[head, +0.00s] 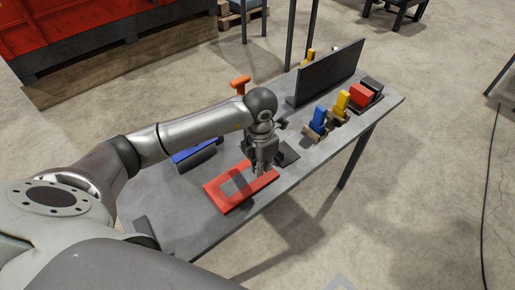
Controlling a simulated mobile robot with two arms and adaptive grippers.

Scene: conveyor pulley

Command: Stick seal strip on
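My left gripper (262,168) points down over the far right part of a flat red rectangular frame (222,203) on the grey table (180,225). No piece is clearly recognisable as the seal strip. A long blue piece on a grey block (196,155) lies behind the frame to the left, partly hidden by my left arm. My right gripper is not in view.
A dark upright panel (328,73) stands along the table's back. Blue (318,119), yellow (341,103) and red (361,96) pieces stand on the right part. An orange T-shaped piece (240,85) shows behind my arm.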

